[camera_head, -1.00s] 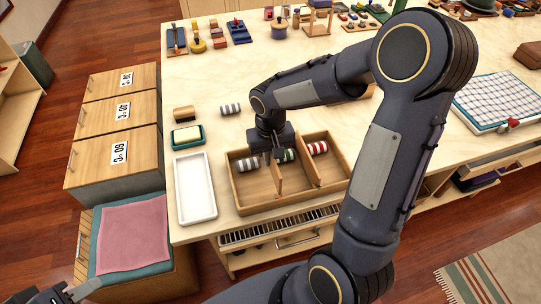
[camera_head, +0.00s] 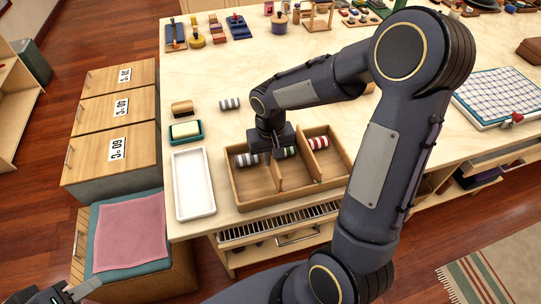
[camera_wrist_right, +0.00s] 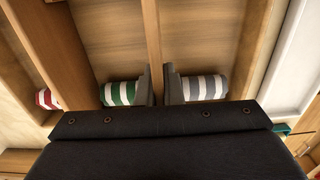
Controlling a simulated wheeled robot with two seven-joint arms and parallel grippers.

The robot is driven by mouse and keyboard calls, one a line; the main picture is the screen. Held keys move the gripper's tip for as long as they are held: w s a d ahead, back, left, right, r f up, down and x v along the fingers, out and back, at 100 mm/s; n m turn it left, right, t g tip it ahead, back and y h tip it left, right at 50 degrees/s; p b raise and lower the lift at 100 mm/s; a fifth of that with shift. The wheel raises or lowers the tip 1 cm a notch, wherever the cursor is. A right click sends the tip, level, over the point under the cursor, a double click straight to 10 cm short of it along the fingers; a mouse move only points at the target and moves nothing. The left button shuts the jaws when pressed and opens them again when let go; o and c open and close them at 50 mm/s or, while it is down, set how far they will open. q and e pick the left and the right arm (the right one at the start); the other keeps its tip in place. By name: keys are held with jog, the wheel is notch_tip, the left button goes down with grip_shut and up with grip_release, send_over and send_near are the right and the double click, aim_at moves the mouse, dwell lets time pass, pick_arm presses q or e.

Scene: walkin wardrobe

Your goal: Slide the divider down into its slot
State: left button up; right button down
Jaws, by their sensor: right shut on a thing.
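The wooden tray box (camera_head: 238,200) stands near the table's front edge. My right gripper (camera_head: 278,153) is over its back part, pointing down, shut on the left divider (camera_head: 275,177). In the right wrist view the divider (camera_wrist_right: 153,35) runs between the two fingertips (camera_wrist_right: 158,85). The divider stands upright across the box; its lower edge and slot are hidden. A grey-striped roll (camera_head: 246,159) lies left of it, a green-striped roll (camera_head: 290,151) right of it. A second divider (camera_head: 311,165) stands before the red-striped roll (camera_head: 318,142). My left gripper (camera_head: 67,292) is at the lower left, partly cut off.
A white tray (camera_head: 193,184), a soap dish (camera_head: 186,131) and a brush (camera_head: 182,107) lie left of the box. Another grey-striped roll (camera_head: 230,103) lies behind it. A checked cloth (camera_head: 497,98) is at the right. Drawers (camera_head: 113,150) stand left of the table.

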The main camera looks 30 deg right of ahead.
jog(key=shift+f+b, duration=0.95)
jog(key=shift+f, duration=0.3)
jog(key=c, duration=1.5)
grip_release()
jog(key=shift+r, duration=0.1)
jog(key=shift+r, duration=0.1)
notch_tip(320, 180, up, 8)
jog(key=shift+f+p, duration=0.25)
jog(key=shift+p, duration=0.15)
